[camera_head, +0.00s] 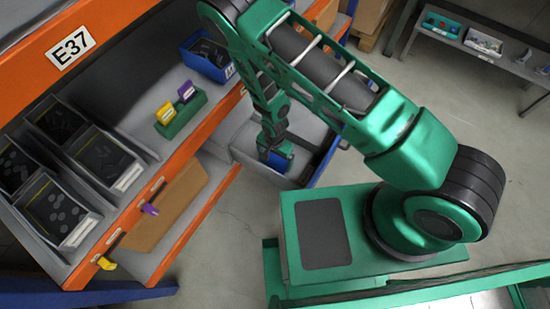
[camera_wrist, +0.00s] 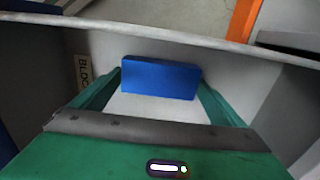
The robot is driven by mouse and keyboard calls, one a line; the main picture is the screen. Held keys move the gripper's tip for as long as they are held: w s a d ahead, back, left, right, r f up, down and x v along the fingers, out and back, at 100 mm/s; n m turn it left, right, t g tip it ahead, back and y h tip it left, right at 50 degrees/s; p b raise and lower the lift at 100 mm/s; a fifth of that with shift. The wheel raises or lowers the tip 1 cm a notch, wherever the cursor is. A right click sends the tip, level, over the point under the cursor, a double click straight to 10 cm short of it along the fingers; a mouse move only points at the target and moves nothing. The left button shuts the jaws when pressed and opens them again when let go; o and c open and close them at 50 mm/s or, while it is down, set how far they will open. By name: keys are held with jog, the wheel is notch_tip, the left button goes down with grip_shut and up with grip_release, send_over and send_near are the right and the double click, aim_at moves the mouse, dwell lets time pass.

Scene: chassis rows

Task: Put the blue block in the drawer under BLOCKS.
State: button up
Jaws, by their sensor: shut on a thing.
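The blue block (camera_wrist: 160,78) is between the two green fingers of my gripper (camera_wrist: 160,92) in the wrist view. My gripper is shut on it. In the head view the block (camera_head: 279,160) shows as a small blue patch at my gripper (camera_head: 272,150), inside the open grey drawer (camera_head: 306,180). In the wrist view the drawer's walls (camera_wrist: 235,70) rise around the block, and a label reading "BLO" (camera_wrist: 83,75) shows at the left, partly hidden. I cannot tell whether the block touches the drawer floor.
A blue bin (camera_head: 205,62) and a green holder (camera_head: 182,115) with yellow and purple cards stand on the orange-edged shelf. Several dark trays (camera_head: 60,210) are at the left. A grey table (camera_head: 480,50) with small containers is at the back right. Floor around the drawer is clear.

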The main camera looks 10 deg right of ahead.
aim_at(275, 161)
jog(key=o, duration=1.4)
jog(key=shift+f, duration=0.1)
jog(key=shift+c, duration=0.2)
notch_tip(275, 161, up, 12)
